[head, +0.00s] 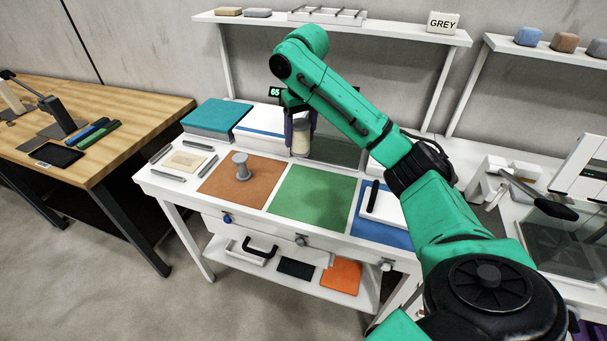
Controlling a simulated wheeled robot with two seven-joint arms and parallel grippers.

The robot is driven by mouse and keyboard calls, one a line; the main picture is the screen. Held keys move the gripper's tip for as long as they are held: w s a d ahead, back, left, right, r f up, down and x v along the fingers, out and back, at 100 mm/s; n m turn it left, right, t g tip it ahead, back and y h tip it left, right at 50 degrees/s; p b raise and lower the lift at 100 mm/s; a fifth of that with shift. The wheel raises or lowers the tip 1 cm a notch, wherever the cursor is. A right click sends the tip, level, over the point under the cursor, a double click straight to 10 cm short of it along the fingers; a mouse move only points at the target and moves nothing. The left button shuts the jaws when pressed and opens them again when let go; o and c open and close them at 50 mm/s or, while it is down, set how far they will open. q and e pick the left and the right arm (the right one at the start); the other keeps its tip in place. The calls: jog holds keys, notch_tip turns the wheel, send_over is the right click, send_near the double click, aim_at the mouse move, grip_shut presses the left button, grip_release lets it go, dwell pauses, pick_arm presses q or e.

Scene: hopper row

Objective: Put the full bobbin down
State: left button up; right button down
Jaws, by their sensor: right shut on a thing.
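My right gripper (301,128), on the green arm, is shut on a cream-wound bobbin (301,142). It holds the bobbin upright at the back of the white table (258,213), behind the green mat (312,193). I cannot tell whether the bobbin's base touches anything. A grey bobbin-like spool (241,166) stands upright on the orange-brown mat (219,184). The green mat is bare. The blue mat (372,231) is partly hidden by a white block with a black bar and by my arm. My left gripper is not in view.
A teal-topped box (217,118) and a white box (262,122) stand at the back left of the table. A small display (275,92) reads 65. A shelf (340,27) with a GREY sign (443,22) hangs above. A wooden bench (100,120) stands left.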

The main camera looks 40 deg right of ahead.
aim_at(306, 152)
jog(key=shift+w+d+r, duration=0.3)
jog(key=shift+r, duration=0.3)
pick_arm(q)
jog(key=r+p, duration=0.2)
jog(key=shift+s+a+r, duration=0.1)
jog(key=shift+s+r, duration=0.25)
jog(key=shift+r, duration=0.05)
pick_arm(e)
jog(key=f, duration=1.9)
jog(key=shift+s+f, duration=0.25)
jog(key=shift+s, duration=0.1)
jog(key=shift+c, duration=0.9)
grip_release()
jog(key=r, duration=0.4)
jog(key=s+r+b, duration=0.1)
jog(key=r, duration=0.7)
jog(key=shift+s+a, duration=0.2)
jog(key=shift+s, duration=0.2)
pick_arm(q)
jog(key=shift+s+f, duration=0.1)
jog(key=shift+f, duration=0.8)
